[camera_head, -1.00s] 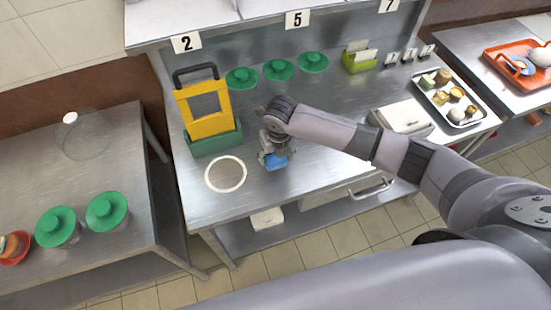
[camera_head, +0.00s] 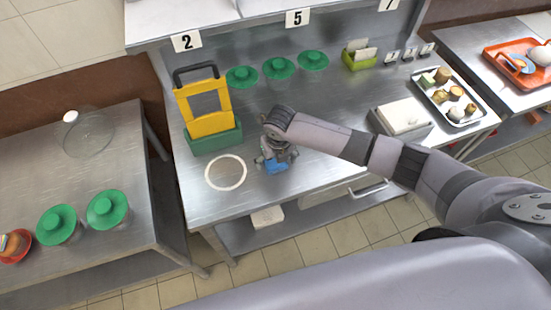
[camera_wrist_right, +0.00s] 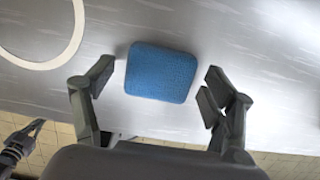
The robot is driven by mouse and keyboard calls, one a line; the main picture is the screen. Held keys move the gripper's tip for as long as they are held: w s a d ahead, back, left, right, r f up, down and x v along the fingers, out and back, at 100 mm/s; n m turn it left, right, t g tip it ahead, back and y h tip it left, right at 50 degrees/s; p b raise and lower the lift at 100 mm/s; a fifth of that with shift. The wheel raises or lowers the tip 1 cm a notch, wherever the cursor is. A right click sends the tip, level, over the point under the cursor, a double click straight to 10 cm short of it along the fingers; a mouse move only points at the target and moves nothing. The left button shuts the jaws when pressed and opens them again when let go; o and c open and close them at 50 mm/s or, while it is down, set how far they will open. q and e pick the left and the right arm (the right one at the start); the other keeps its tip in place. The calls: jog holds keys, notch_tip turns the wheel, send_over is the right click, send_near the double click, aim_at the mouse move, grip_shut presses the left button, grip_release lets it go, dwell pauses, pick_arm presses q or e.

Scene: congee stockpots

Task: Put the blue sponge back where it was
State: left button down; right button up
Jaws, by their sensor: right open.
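The blue sponge (camera_head: 276,167) lies on the steel counter in the head view, near the front edge and to the right of a white ring (camera_head: 226,173). In the right wrist view the sponge (camera_wrist_right: 160,73) lies flat between and just ahead of the open fingers. My right gripper (camera_head: 272,160) points down over the sponge. The wrist view shows its two fingers (camera_wrist_right: 157,82) spread apart, with a gap on each side of the sponge. The white ring (camera_wrist_right: 42,30) also shows in part there.
A yellow holder in a green base (camera_head: 213,139) stands behind the ring. Several green-lidded containers (camera_head: 278,69) stand at the back. A white box (camera_head: 402,116) and a food tray (camera_head: 450,98) are at the right. The counter around the sponge is clear.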

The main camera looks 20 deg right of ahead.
aim_at(277, 166)
jog(key=shift+r, duration=0.15)
notch_tip(277, 166, up, 12)
jog(key=s+b, duration=0.1)
jog(key=shift+s, duration=0.4)
dwell(0.4)
